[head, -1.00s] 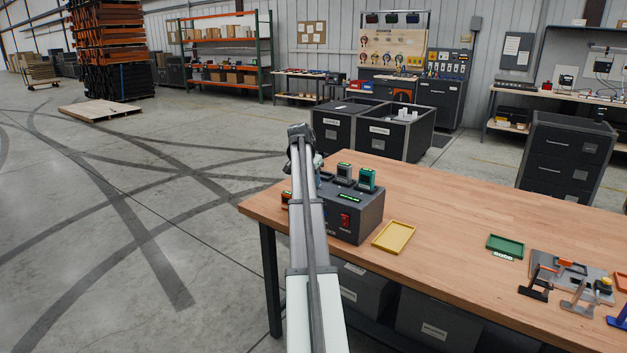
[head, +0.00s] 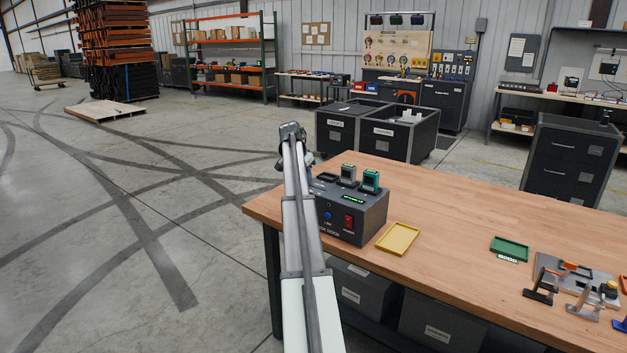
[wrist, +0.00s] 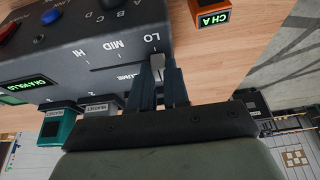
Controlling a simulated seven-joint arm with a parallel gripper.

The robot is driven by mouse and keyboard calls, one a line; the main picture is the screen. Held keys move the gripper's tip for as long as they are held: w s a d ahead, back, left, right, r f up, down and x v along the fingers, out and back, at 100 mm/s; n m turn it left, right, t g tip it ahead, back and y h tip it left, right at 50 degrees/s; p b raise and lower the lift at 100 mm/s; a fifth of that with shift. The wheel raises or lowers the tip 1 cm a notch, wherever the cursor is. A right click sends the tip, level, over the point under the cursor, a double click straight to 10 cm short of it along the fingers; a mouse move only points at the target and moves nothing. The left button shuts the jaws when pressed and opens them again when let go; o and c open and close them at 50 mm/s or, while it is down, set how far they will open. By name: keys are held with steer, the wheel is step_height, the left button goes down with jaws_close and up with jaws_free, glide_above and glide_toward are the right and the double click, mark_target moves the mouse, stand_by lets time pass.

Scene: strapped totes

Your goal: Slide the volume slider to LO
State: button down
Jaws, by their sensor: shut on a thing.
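The dark grey control box (head: 345,232) stands on the left end of the workbench. In the wrist view its face (wrist: 100,75) carries the marks HI, MID and LO. My gripper (wrist: 160,72) is shut on this knob, with a dark finger on each side. The green display (wrist: 30,86) on the box appears to read CH A VOL LO. In the head view my arm hides the slider and the fingers.
An orange unit (wrist: 210,14) with a CH A display lies beside the box. Grey (head: 348,174) and teal (head: 370,180) units stand at the box's back. A yellow tray (head: 398,238) and a green tray (head: 510,248) lie to the right. Bare bench separates them.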

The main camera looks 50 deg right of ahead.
steer(key=c, duration=1.1)
jaws_free()
steer(key=shift+w, duration=0.15)
steer(key=shift+r, duration=0.15)
steer(key=v, duration=1.3)
steer(key=shift+a+r, duration=0.2)
steer(key=shift+r, duration=0.05)
steer(key=shift+n, duration=0.3)
